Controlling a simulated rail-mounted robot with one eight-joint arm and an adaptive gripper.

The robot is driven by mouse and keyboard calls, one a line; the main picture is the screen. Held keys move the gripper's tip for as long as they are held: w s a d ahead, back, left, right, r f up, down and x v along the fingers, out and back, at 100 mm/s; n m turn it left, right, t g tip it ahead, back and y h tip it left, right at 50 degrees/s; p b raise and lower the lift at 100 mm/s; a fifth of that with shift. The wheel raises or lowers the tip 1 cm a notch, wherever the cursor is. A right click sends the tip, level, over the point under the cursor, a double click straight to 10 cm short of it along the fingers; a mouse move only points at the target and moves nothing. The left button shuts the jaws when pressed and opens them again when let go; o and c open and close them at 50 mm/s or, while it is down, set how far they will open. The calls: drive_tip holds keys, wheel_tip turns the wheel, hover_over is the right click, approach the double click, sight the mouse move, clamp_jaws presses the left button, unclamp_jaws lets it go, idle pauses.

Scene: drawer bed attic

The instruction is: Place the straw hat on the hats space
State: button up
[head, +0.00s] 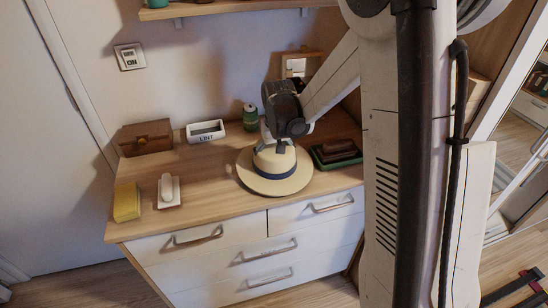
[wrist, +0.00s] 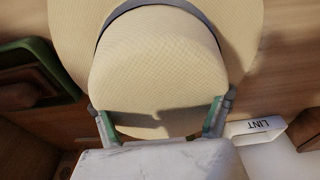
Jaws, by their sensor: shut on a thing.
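The straw hat (head: 275,172) is cream with a dark blue band, and sits at the top of the dresser, right of its middle, in the head view. My gripper (head: 275,147) is above the hat with its fingers down at the crown. In the wrist view the hat (wrist: 160,65) fills the middle, and my gripper's fingers (wrist: 160,122) are on either side of the crown, shut on it. I cannot tell whether the brim touches the dresser top. I cannot identify the hats space in either view.
On the dresser (head: 215,190) stand a white LINT box (head: 205,131), a green can (head: 250,117), a brown box (head: 146,138), a yellow block (head: 127,202), a white brush (head: 168,190) and a green tray (head: 335,154) with a brown item close right of the hat. A shelf (head: 230,6) hangs above.

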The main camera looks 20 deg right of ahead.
drive_tip(key=shift+f, duration=0.35)
drive_tip(key=shift+f, duration=0.2)
drive_tip(key=o, duration=1.3)
